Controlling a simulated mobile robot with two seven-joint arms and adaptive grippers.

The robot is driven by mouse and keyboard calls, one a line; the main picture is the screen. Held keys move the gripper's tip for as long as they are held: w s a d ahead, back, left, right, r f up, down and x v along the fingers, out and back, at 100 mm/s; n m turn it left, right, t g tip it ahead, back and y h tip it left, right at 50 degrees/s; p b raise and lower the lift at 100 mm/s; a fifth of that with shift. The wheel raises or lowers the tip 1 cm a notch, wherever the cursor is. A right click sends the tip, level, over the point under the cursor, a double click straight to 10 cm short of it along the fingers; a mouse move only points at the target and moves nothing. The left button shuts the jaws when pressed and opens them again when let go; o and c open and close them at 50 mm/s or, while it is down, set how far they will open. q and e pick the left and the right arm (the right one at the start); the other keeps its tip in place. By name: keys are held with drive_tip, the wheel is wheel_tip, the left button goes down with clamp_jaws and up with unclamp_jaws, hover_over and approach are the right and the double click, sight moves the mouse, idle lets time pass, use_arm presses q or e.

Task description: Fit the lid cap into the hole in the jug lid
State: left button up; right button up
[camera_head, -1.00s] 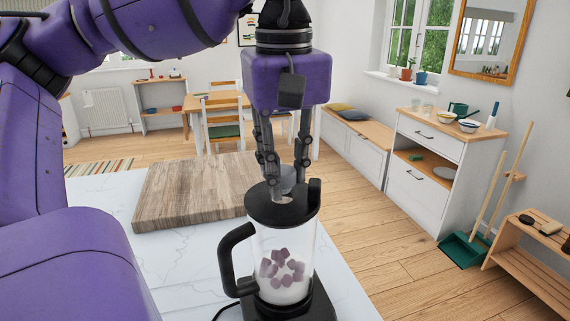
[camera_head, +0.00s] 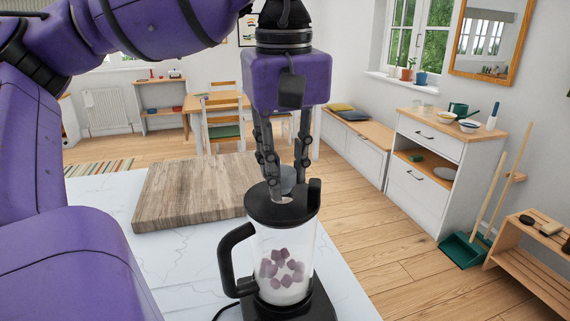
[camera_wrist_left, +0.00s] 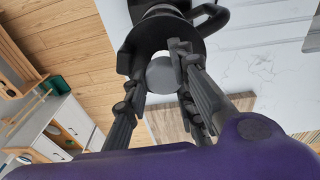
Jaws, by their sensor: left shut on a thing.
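The blender jug (camera_head: 284,255) stands upright on its black base, with a white substance and purple cubes inside. Its black lid (camera_head: 270,208) is on top, with a hole near the middle. My left gripper (camera_head: 285,178) is above the lid, pointing down, shut on the grey lid cap (camera_head: 287,186). The cap is just over the hole; whether it touches the lid I cannot tell. In the left wrist view the round cap (camera_wrist_left: 163,76) sits between the fingers, in front of the lid (camera_wrist_left: 160,38). My right gripper is not in view.
A wooden board (camera_head: 190,190) lies on the white marble counter (camera_head: 105,205), left of the jug. The jug's handle (camera_head: 229,262) faces left. The counter's right edge is close to the base. A white cabinet (camera_head: 425,180) stands beyond.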

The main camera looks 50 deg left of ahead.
sight(284, 174)
use_arm(q)
drive_tip(key=shift+f, duration=0.1)
drive_tip(key=shift+f, duration=0.55)
drive_tip(key=shift+f, duration=0.3)
drive_tip(key=o, duration=0.8)
drive_tip(key=shift+o, duration=0.2)
wheel_tip(284, 174, up, 12)
drive_tip(key=s, duration=0.1)
drive_tip(key=shift+d, duration=0.4)
